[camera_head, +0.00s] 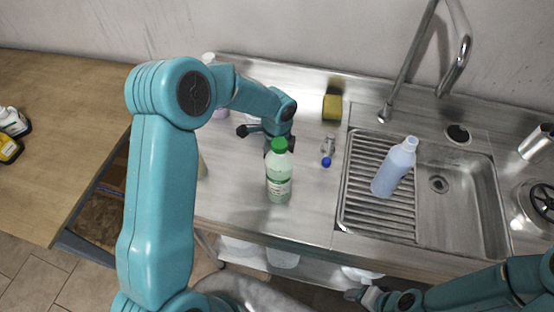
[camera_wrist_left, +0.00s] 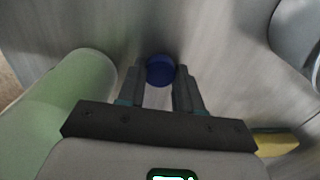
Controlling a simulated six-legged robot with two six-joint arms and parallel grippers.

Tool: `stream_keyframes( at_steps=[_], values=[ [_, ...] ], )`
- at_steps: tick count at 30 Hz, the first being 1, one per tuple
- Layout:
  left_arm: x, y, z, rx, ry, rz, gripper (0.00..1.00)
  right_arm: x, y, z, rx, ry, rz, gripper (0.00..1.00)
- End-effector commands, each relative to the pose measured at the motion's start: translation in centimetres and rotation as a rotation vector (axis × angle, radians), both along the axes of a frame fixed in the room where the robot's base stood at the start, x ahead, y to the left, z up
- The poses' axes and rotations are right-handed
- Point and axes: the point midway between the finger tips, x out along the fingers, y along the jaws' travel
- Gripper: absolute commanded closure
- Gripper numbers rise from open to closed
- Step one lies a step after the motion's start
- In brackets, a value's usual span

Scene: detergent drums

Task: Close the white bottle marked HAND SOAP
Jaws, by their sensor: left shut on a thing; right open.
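My left gripper (camera_wrist_left: 160,88) is shut on a blue cap (camera_wrist_left: 161,69), which shows between its fingertips in the left wrist view. A pale bottle with a lilac part (camera_head: 221,112) stands at the back of the counter, largely behind my left arm. No HAND SOAP marking is readable, and I cannot tell whether its top is open. My right gripper (camera_head: 363,295) is open and empty at the lower right, in front of the counter.
The green-capped bottle (camera_head: 279,185) stands close to my left gripper. A small blue-ended object (camera_head: 327,161) and a yellow sponge (camera_head: 332,107) lie to its right. A pale blue bottle (camera_head: 394,168) is in the sink (camera_head: 470,215). The counter's front left is partly clear.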

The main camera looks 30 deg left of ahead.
Motion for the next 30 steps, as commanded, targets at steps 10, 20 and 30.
stream_keyframes(
  at_steps=[10, 20, 30],
  values=[
    [0.1, 0.0, 5.9, 0.000, -0.005, 0.001, 0.93, 0.0, 0.0, -0.8, 0.000, 0.000, 0.000, 0.41],
    [0.1, 0.0, 13.3, -0.001, -0.005, 0.000, 0.93, 0.0, 0.0, -1.3, 0.000, 0.000, 0.000, 0.41],
    [0.0, 0.0, 18.2, 0.000, -0.001, 0.000, 0.93, 0.0, 0.0, -1.3, 0.000, 0.000, 0.000, 0.41]
  ],
)
